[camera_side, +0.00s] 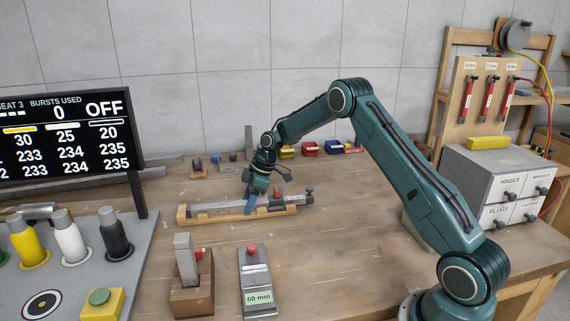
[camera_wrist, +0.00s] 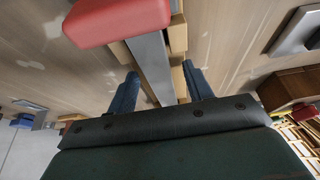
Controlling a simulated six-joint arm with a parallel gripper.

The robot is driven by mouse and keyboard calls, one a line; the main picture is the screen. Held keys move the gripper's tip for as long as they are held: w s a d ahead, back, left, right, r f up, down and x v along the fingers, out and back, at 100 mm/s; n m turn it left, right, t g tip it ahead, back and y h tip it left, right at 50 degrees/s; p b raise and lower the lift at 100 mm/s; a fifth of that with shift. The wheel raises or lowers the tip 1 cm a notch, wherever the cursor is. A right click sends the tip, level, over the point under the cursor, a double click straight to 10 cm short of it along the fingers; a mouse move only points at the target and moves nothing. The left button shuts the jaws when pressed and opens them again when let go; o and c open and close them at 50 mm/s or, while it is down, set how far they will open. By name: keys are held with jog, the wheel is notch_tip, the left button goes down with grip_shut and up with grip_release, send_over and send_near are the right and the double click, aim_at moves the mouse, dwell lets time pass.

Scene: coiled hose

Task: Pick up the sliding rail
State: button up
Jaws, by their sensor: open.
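The sliding rail (camera_side: 220,207) is a long grey metal bar with a red block (camera_side: 277,192) on it, lying in a pale wooden holder (camera_side: 184,216) mid-table. In the wrist view the rail (camera_wrist: 150,60) runs away between my two blue fingers, with the large red block (camera_wrist: 116,20) at the top. My gripper (camera_side: 259,201) is over the rail, pointing down. Its open fingers (camera_wrist: 160,72) stand to either side of the bar, with gaps visible. Whether the fingertips touch the holder cannot be told.
A wooden block with a grey upright (camera_side: 184,265) and a grey "60 mm" gauge (camera_side: 257,282) stand in front. A scoreboard (camera_side: 65,130) and a panel with coloured cylinders (camera_side: 70,243) are at left. Small coloured bins (camera_side: 310,149) lie behind; grey drawers (camera_side: 500,180) stand right.

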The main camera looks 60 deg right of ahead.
jog(key=shift+c, duration=0.4)
grip_shut()
jog(key=shift+r, duration=0.15)
notch_tip(320, 180, up, 20)
dwell(0.9)
dwell(0.5)
